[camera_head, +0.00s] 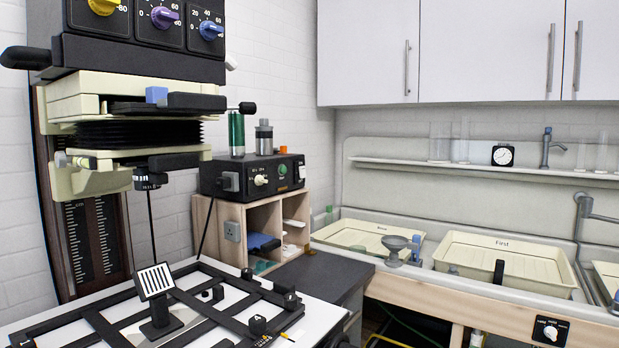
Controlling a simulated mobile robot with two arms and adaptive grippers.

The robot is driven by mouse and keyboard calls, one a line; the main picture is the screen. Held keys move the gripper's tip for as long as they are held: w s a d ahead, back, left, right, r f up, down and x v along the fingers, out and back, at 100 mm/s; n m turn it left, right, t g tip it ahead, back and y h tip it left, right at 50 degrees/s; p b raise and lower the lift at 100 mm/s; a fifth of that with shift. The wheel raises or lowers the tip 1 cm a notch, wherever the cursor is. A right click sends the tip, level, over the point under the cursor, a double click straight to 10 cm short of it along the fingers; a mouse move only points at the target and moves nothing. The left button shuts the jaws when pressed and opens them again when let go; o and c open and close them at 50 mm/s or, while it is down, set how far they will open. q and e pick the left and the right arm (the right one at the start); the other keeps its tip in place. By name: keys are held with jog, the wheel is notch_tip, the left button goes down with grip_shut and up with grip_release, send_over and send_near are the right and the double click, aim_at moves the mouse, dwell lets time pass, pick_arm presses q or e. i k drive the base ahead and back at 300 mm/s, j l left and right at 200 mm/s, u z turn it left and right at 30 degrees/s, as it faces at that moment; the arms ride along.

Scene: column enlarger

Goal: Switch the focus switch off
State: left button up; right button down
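A black timer box (246,186) stands on top of the small wooden shelf unit, right of the enlarger. Neither of my grippers shows in the head view.
The enlarger (140,120) fills the left side, above a black-framed easel (195,305) on a white baseboard. Green and grey cylinders stand on the timer box. Cream trays (505,262) lie in the sink at right. A dark worktop (320,275) beside the shelf unit is mostly clear.

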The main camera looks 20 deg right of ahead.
aim_at(302, 169)
jog(key=l+u, duration=0.15)
jog(key=u, duration=0.35)
jog(key=l+u, duration=0.25)
jog(key=l, duration=0.3)
jog(key=l+u, duration=0.3)
jog(key=l, duration=0.3)
jog(key=k+l+u, duration=0.1)
jog(key=l+u, duration=0.15)
jog(key=l, duration=0.25)
jog(key=k+l, duration=0.1)
jog(key=l, duration=0.3)
jog(key=k+l, duration=0.1)
jog(key=l, duration=0.3)
jog(key=l+u, duration=0.1)
jog(key=l, duration=0.3)
jog(key=k+l, duration=0.15)
jog(key=l, duration=0.25)
jog(key=k+l, duration=0.1)
jog(key=l, duration=0.3)
jog(key=k+l, duration=0.1)
jog(key=l, duration=0.3)
jog(key=u, duration=0.05)
